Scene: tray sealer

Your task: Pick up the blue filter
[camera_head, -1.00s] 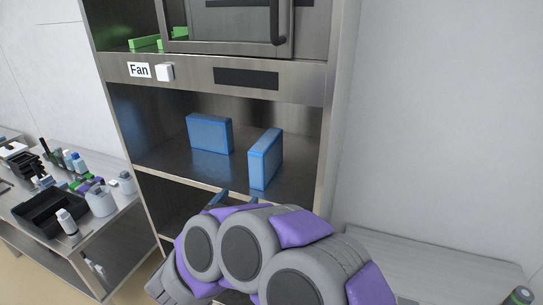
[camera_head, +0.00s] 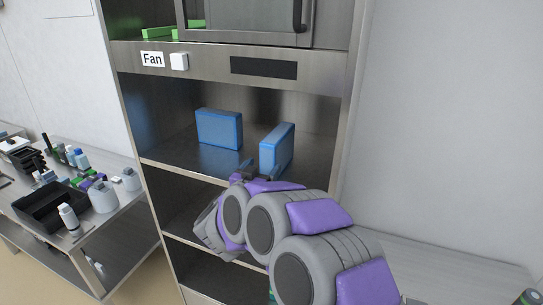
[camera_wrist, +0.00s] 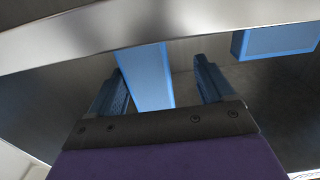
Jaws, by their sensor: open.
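Two blue box-shaped filters stand upright on the middle shelf of the metal cabinet. The left filter (camera_head: 219,129) shows its broad face, and the right filter (camera_head: 277,148) is turned more edge-on near the shelf front. My gripper (camera_head: 246,171) is at the shelf's front edge, just left of and below the right filter. In the wrist view, the open fingers (camera_wrist: 159,70) have one filter (camera_wrist: 146,72) showing in the gap between them, seen by its narrow side. It appears to lie beyond the fingertips, and I see no contact. The other filter (camera_wrist: 277,40) is at the upper right.
The shelf (camera_head: 175,152) is bare around the filters, with cabinet walls on both sides. A panel with a "Fan" label (camera_head: 152,59) and white switch (camera_head: 179,61) is above. A cluttered side table (camera_head: 118,221) with bottles and a black tray (camera_head: 48,214) is at left.

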